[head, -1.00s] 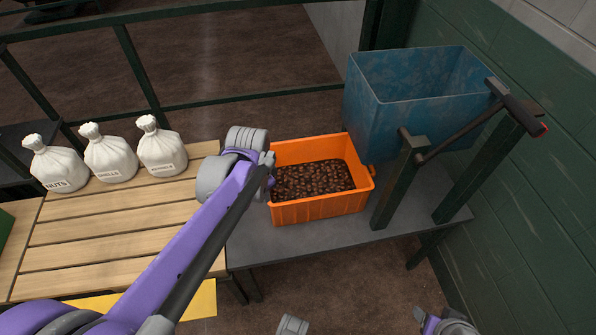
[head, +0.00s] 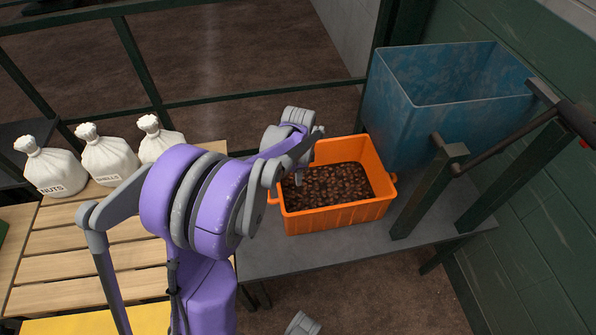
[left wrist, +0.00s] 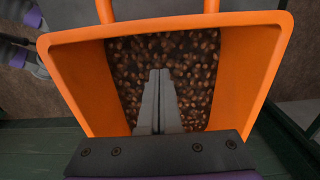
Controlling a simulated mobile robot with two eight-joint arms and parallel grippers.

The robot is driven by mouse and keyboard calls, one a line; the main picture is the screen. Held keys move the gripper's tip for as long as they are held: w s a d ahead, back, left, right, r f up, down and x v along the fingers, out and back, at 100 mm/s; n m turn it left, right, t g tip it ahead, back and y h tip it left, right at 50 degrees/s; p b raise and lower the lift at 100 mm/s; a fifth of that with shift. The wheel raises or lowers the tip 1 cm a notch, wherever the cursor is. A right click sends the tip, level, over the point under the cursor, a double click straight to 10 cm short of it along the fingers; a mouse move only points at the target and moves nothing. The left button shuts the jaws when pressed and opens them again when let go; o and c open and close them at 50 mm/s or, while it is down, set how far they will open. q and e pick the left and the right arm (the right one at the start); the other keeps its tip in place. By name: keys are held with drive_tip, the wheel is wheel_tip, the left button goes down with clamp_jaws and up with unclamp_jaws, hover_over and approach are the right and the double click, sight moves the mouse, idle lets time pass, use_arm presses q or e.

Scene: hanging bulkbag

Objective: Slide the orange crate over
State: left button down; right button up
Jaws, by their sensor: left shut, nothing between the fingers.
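The orange crate (head: 345,218) stands on the grey table, partly filled with brown beans or nuts. Its left rim is partly hidden by my left arm in the head view. My left gripper (head: 299,178) is at the crate's left side, its fingers reaching over the rim and pointing down into the crate. In the left wrist view the crate (left wrist: 255,62) fills most of the picture, and the closed fingers (left wrist: 160,75) show in front of the contents with nothing between them. I cannot tell whether they touch the contents or the wall. My right gripper is not clearly in view.
A blue bin (head: 450,100) stands close to the right of the crate, behind dark posts with a bar (head: 510,140). A slatted wooden bench (head: 75,240) at the left holds white sacks (head: 105,155). Bare grey tabletop (head: 290,252) shows in front of the crate.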

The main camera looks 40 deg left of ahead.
use_arm(q)
wheel_tip(320, 180, down, 4)
drive_tip(key=shift+f, duration=0.1)
drive_tip(key=shift+s+a+f, duration=0.15)
drive_tip(key=shift+s+a, duration=0.35)
drive_tip(key=shift+s, duration=0.1)
drive_tip(key=shift+s+a+f, duration=0.15)
drive_tip(key=shift+s+a, duration=0.3)
drive_tip(key=shift+s, duration=0.1)
drive_tip(key=shift+s+a, duration=0.35)
drive_tip(key=shift+s, duration=0.05)
drive_tip(key=s+a+b, duration=0.1)
drive_tip(key=s+a, duration=0.9)
drive_tip(key=s, duration=0.3)
drive_tip(key=shift+a, duration=0.3)
drive_tip(key=shift+d, duration=0.1)
